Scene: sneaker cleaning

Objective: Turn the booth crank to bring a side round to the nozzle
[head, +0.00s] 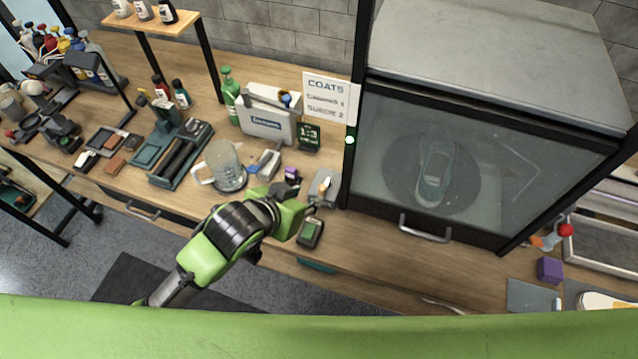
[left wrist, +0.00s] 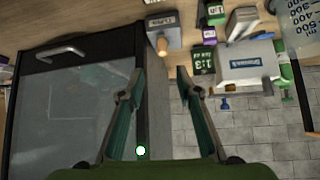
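The spray booth (head: 480,45) has a closed glass front with a bar handle (head: 425,230). Behind the glass a teal sneaker (head: 434,172) rests on a dark round turntable (head: 467,187). Beside the booth's left front post, a grey box (head: 322,194) carries a small wooden knob (head: 324,185), which looks like the crank. In the left wrist view the knob (left wrist: 162,46) is just beyond the fingertips, apart from them. My left gripper (left wrist: 160,82) is open and empty; in the head view its green hand (head: 288,212) is just left of the box. My right gripper is out of view.
A COATS sign (head: 330,97) is by the booth post. The counter before the booth is mostly clear.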

